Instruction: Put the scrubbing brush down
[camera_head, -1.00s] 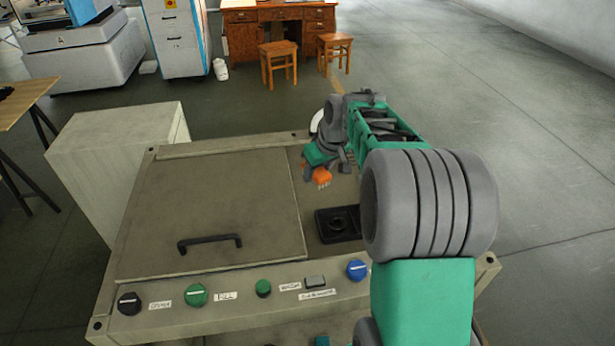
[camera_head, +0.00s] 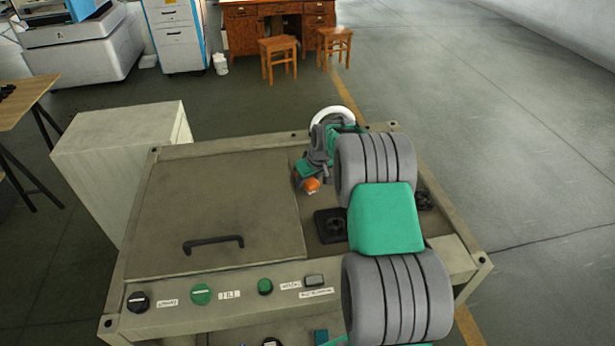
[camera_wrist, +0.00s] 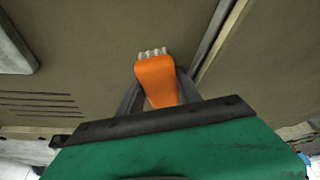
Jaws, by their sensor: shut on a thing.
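The scrubbing brush has an orange body (camera_head: 311,185) and pale bristle tufts. My gripper (camera_wrist: 158,88) is shut on it; in the wrist view the orange body (camera_wrist: 156,75) sits between the two dark fingers, with the bristles at its far end. In the head view the gripper and brush are over the machine top, near the right edge of the flat lid. I cannot tell whether the brush touches the surface. My arm hides part of the machine's right side.
The lid (camera_head: 220,205) has a black handle (camera_head: 213,244) and is otherwise clear. A black square fitting (camera_head: 330,226) lies right of it. Knobs (camera_head: 201,294) line the front panel. A pale cabinet (camera_head: 115,160) stands at left. A white ring-shaped thing (camera_head: 333,115) shows behind my gripper.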

